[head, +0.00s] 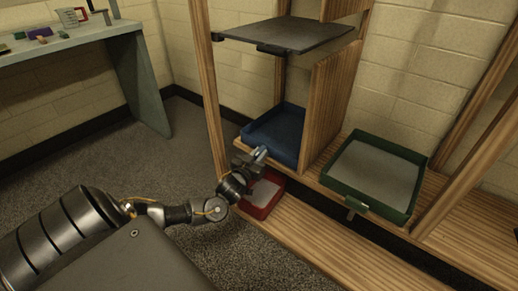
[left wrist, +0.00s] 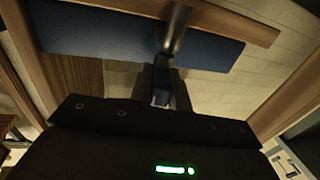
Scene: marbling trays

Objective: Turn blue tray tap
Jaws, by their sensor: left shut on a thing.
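The blue tray (head: 276,133) sits on the wooden rack's middle shelf in the head view. Its blue side fills the upper left of the left wrist view (left wrist: 100,36). A grey metal tap (left wrist: 176,28) hangs at the tray in the left wrist view. My left gripper (head: 257,156) is at the tray's front, above the red tray. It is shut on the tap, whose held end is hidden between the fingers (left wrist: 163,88). My right gripper is not in either view.
A red tray (head: 264,208) with a pale sheet stands below the blue tray. A green tray (head: 346,191) is on the shelf to the right. A dark panel (head: 290,33) sits above. A grey table (head: 60,42) with small items stands at the left, with carpet clear between.

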